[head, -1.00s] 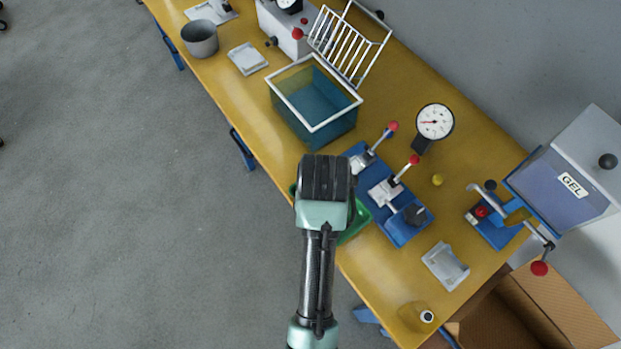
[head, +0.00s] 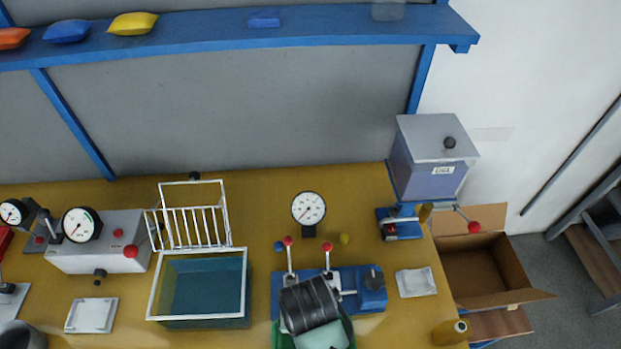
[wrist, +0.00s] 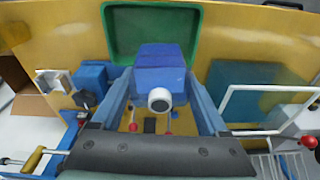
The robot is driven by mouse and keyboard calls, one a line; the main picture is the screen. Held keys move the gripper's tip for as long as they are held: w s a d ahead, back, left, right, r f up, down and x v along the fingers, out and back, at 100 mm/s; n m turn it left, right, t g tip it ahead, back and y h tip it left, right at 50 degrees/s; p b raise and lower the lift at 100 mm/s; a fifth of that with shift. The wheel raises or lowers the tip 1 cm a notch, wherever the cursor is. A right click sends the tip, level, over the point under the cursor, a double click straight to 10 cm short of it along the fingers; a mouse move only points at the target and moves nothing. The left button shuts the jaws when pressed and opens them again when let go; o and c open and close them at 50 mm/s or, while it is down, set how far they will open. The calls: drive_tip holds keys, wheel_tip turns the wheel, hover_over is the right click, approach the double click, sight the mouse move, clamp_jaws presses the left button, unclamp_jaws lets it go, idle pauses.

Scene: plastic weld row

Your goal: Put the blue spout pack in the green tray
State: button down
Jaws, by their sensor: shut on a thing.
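The blue spout pack (wrist: 160,62), a blue body with a round white cap, sits between the two fingers of my gripper (wrist: 160,82) in the wrist view. My gripper is shut on it. The green tray (wrist: 112,42) lies directly behind the pack in that view, and the pack overlaps its near edge. I cannot tell whether the pack touches the tray. In the head view my gripper (head: 310,304) covers most of the green tray (head: 347,327), whose edges show at the bottom. The pack is hidden there.
A blue fixture (head: 372,294) with red-knobbed levers stands right beside the tray. A water tank (head: 155,292) with a white rim and a wire rack (head: 193,226) is on the left. A white dish (head: 416,282) lies right. An open carton (head: 480,272) stands beyond the bench.

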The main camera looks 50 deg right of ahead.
drive_tip(key=shift+m, duration=0.4)
drive_tip(key=f, duration=0.1)
drive_tip(key=s+f, duration=0.1)
drive_tip(key=f, duration=0.1)
drive_tip(key=d+f, duration=0.1)
drive_tip(key=shift+s+f, duration=0.15)
drive_tip(key=shift+f, duration=2.75)
drive_tip(key=shift+f, duration=0.2)
unclamp_jaws()
drive_tip(key=shift+r, duration=0.15)
drive_tip(key=r, duration=0.8)
drive_tip(key=a+r, duration=0.1)
drive_tip(key=r, duration=0.3)
drive_tip(key=shift+s+p, duration=0.3)
drive_tip(key=shift+s, duration=0.1)
